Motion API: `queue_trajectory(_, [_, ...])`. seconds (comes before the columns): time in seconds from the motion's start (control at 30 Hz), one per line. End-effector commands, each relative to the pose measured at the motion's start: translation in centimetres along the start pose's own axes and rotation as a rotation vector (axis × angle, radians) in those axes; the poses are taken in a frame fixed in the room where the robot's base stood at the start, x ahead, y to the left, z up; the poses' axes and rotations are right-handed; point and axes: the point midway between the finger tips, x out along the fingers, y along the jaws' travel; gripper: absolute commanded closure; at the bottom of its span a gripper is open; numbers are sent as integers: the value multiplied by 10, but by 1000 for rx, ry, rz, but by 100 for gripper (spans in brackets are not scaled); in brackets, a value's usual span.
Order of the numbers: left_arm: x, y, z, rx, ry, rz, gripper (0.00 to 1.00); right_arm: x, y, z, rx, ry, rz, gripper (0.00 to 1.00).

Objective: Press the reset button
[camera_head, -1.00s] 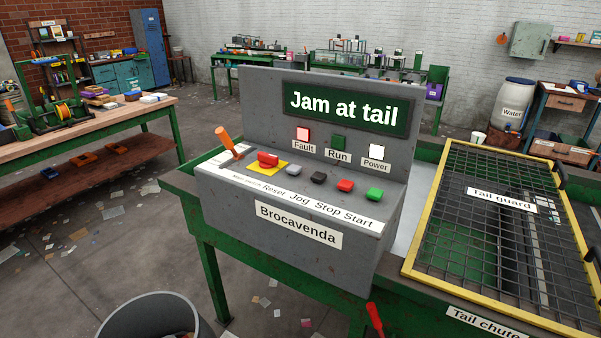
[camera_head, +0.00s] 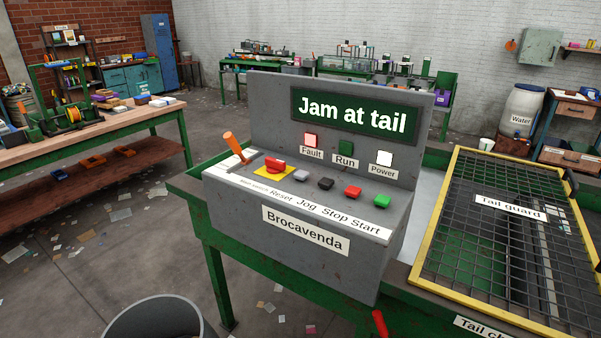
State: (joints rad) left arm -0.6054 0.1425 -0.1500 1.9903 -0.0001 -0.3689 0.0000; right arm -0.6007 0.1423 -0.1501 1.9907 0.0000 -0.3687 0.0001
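The grey control box (camera_head: 225,190) labelled Brocavenda stands on a green bench frame in the middle of the view. A row of buttons runs along its sloped top. The grey button (camera_head: 301,175) appears to match the Reset label (camera_head: 281,195), which is printed in front of it. To its right are a black button (camera_head: 325,183), a red button (camera_head: 352,191) and a green button (camera_head: 382,200), with the labels Jog, Stop and Start. The display (camera_head: 352,113) reads "Jam at tail". Neither of my grippers is in view.
A red knob on a yellow plate (camera_head: 262,171) and an orange lever (camera_head: 235,146) sit left of the buttons. The yellow-framed tail guard (camera_head: 430,222) lies to the right. A grey bin (camera_head: 150,318) stands in front.

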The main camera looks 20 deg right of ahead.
Motion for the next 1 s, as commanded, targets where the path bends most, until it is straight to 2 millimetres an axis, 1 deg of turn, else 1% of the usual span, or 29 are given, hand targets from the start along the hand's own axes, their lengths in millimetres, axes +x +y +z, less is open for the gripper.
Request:
queue_trajectory(0.03, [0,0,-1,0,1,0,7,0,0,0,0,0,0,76])
queue_trajectory(0.1, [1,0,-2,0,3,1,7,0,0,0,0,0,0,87])
queue_trajectory(0.2, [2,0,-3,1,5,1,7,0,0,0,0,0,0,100])
queue_trajectory(0.57, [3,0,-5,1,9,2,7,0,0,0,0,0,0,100])
queue_trajectory(1.0, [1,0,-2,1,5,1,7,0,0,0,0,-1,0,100])
